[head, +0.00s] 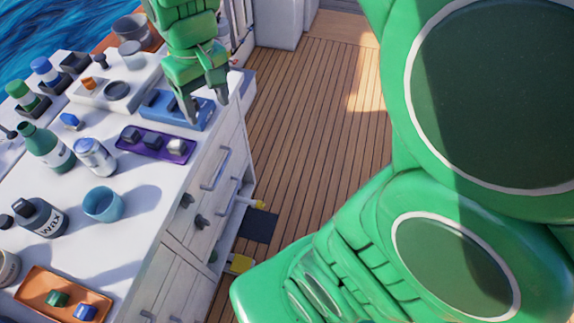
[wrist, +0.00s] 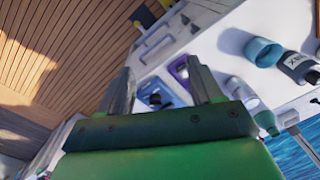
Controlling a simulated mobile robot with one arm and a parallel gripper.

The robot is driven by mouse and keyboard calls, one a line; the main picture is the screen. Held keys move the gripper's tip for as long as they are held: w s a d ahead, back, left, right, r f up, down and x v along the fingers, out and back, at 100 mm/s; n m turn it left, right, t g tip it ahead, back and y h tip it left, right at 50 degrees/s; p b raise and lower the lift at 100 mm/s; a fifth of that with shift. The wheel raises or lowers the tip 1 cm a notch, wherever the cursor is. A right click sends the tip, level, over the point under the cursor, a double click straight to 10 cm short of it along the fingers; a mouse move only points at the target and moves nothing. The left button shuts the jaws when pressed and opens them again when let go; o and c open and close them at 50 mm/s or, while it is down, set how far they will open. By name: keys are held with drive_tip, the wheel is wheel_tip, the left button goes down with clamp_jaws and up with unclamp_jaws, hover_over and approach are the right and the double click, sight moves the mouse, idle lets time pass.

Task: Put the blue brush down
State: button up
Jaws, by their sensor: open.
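My gripper (head: 207,108) is open, with its fingers pointing down over the right end of a blue tray (head: 178,119) near the counter's right edge. In the wrist view my gripper (wrist: 160,70) has nothing visible between its fingers. The blue tray (wrist: 145,88) shows partly behind them, and I cannot tell whether the fingertips touch it. Dark blocks sit in the tray. I cannot surely pick out the blue brush. A small blue item (head: 70,121) lies on the counter, and a blue round piece (head: 85,312) sits in an orange tray (head: 38,276).
A purple tray (head: 128,148) with several small blocks lies beside the blue tray. A green bottle (head: 45,148), a silver can (head: 95,157), a blue cup (head: 103,204) and a wax bottle (head: 40,217) stand on the white counter. Wooden deck (head: 300,110) is open at the right.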

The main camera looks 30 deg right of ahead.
drive_tip(key=s+d+f+m, duration=0.1)
drive_tip(key=s+d, duration=0.2)
drive_tip(key=s, duration=0.6)
drive_tip(key=s+d+f+m+g, duration=0.1)
drive_tip(key=s+d, duration=0.3)
drive_tip(key=s, duration=0.5)
drive_tip(key=shift+s+f+m+g+h, duration=0.3)
drive_tip(key=shift+f+m, duration=0.15)
drive_tip(key=shift+m, duration=0.15)
